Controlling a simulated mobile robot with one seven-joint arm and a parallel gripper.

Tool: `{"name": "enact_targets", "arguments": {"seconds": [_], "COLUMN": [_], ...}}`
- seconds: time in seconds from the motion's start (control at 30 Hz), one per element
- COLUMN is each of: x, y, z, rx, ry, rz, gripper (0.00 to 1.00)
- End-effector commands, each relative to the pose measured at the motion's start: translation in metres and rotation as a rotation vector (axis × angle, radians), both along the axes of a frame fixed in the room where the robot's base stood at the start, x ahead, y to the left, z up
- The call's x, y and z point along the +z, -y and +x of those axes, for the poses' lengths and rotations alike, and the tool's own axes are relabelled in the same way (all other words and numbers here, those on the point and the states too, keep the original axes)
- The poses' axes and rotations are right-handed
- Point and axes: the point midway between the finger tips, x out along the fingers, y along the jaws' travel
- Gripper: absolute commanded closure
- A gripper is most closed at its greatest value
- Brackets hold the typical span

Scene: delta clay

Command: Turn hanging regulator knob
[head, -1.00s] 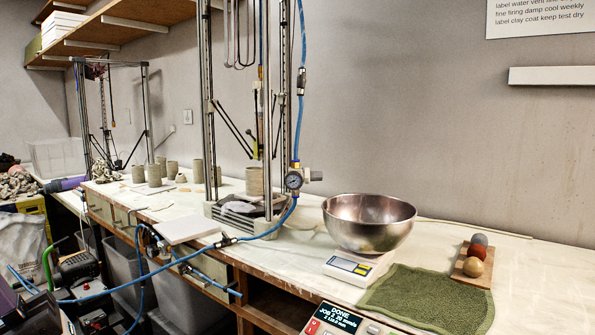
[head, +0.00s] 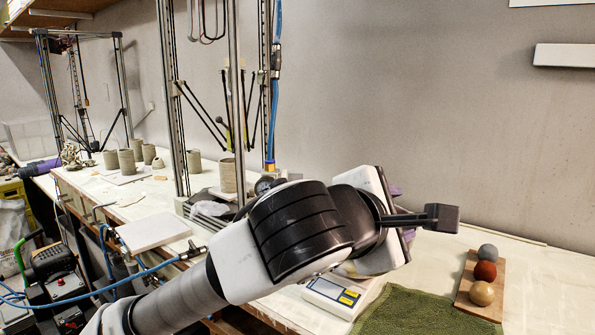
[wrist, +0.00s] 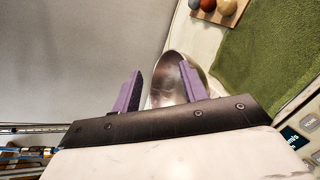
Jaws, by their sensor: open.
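The blue hose (head: 274,105) hangs down the printer frame into a brass fitting (head: 269,166), just above my arm. My gripper (wrist: 161,85) is open and empty in the wrist view, its purple fingers apart. The steel bowl (wrist: 168,78) shows between and beyond the fingers. In the head view my gripper is mostly hidden behind my wrist, with some purple showing.
The tall delta printer frame (head: 237,100) stands just left of my wrist. A scale (head: 334,296), a green towel (head: 420,314) and a wooden board (head: 464,290) with three balls are on the bench at right. Clay cups (head: 127,160) stand farther left.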

Motion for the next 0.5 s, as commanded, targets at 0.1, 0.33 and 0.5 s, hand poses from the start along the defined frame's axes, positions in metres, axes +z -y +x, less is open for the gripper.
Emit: {"name": "enact_targets", "arguments": {"seconds": [0.1, 0.33, 0.5], "x": [-0.009, -0.003, -0.001], "y": [-0.034, -0.091, -0.103], "z": [0.05, 0.085, 0.095], "rx": [0.3, 0.654, 0.711], "ry": [0.096, 0.218, 0.236], "rz": [0.284, 0.574, 0.613], "gripper": [0.57, 0.57, 0.57]}}
